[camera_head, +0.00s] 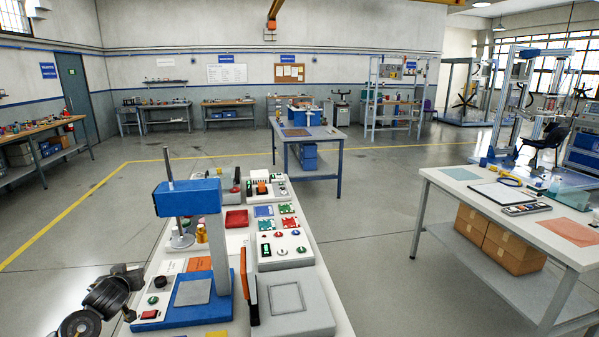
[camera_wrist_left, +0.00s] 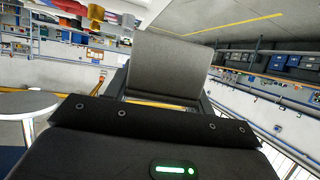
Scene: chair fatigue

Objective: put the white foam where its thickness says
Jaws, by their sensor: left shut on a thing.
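My left gripper (camera_head: 128,276) is at the lower left of the head view, left of the blue measuring stand (camera_head: 219,250). In the left wrist view it is shut on a flat slab (camera_wrist_left: 165,68), which looks grey in the shade and seems to be the white foam. The slab stands out past the fingers. I cannot make out the slab in the head view. The stand has a blue head, a post and a blue base with a grey plate (camera_head: 192,291). A round disc (camera_head: 182,240) hangs on a rod from its head. My right gripper is not in view.
Another table (camera_head: 455,190) stands to the right. Open floor lies between them.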

